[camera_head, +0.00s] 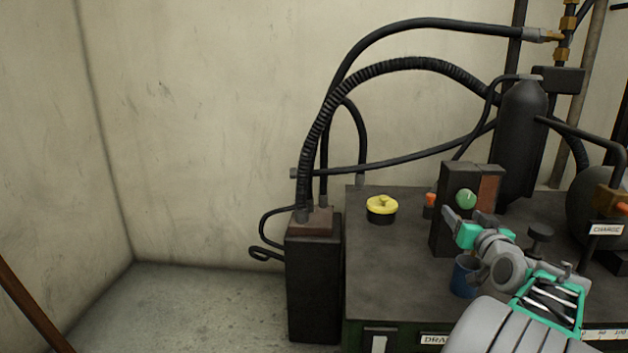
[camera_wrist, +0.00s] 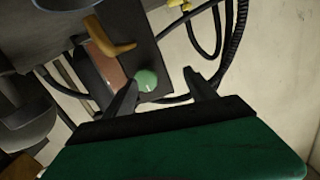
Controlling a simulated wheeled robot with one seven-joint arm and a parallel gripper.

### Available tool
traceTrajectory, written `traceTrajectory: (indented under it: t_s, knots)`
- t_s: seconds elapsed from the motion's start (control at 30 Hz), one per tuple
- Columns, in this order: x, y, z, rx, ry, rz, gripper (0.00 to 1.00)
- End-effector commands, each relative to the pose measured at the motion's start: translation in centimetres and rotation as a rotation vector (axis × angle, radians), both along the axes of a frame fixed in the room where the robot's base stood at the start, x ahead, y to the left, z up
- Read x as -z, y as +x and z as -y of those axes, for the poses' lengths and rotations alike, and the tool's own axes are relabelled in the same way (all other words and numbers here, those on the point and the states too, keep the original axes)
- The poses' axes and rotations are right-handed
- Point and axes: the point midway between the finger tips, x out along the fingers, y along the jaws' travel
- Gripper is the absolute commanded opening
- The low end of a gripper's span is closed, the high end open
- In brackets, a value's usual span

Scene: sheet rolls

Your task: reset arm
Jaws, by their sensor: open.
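My gripper (camera_head: 468,222) is at the right of the head view, above the dark bench top (camera_head: 375,275) and in front of a dark upright box (camera_head: 455,180) with a green knob (camera_head: 466,199). In the wrist view my gripper (camera_wrist: 160,90) has its two dark fingers spread well apart, with nothing held between them. The green knob (camera_wrist: 147,80) shows beyond the fingers there, nearer the left finger. I cannot tell how far the fingers are from the box. My arm comes up from the lower right.
A yellow-topped round pot (camera_head: 382,209) and a blue cup (camera_head: 463,276) stand on the bench. A black cylinder (camera_head: 520,140) and several hoses (camera_head: 420,65) rise behind. A dark cabinet (camera_head: 314,280) stands left of the bench. The floor (camera_head: 190,300) at left is clear.

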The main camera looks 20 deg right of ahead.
Motion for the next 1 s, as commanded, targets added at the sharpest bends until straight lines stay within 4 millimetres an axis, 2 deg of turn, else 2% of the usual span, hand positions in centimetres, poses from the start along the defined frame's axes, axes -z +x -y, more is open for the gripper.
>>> traceTrajectory:
  t_s: [0.03,0.07,0.13,0.17,0.2,0.27,0.3,0.37,0.4,0.47,0.5,0.53,0.6,0.7,0.73,0.83,1.0]
  knots:
    - [-1.4,2.2,-2.7,-0.046,0.013,-0.041,0.65]
    - [-1.5,3.5,-4.6,-0.076,0.028,-0.077,0.65]
    - [-1.7,6.4,-10.0,-0.153,0.063,-0.181,0.65]
    - [-1.5,7.4,-12.6,-0.186,0.079,-0.231,0.65]
    - [-1.4,8.3,-16.0,-0.228,0.099,-0.3,0.65]
    - [-1.1,8.9,-21.4,-0.289,0.125,-0.407,0.65]
    - [-1.0,8.9,-24.9,-0.327,0.14,-0.481,0.65]
    - [-0.8,7.9,-30.2,-0.382,0.158,-0.596,0.65]
    - [-0.8,6.8,-33.5,-0.415,0.168,-0.674,0.65]
    - [-0.8,4.3,-38.3,-0.461,0.177,-0.796,0.65]
    - [-0.8,2.2,-41.1,-0.485,0.181,-0.876,0.65]
    - [-0.8,0.6,-42.9,-0.5,0.182,-0.932,0.65]
    - [-0.8,-3.3,-46.0,-0.523,0.181,-1.053,0.65]
    - [-0.5,-7.6,-48.2,-0.536,0.178,-1.173,0.65]
    - [-0.3,-8.4,-48.6,-0.537,0.177,-1.196,0.65]
    - [0.1,-9.7,-48.9,-0.535,0.178,-1.232,0.65]
    - [0.1,-9.7,-48.9,-0.535,0.178,-1.232,0.65]
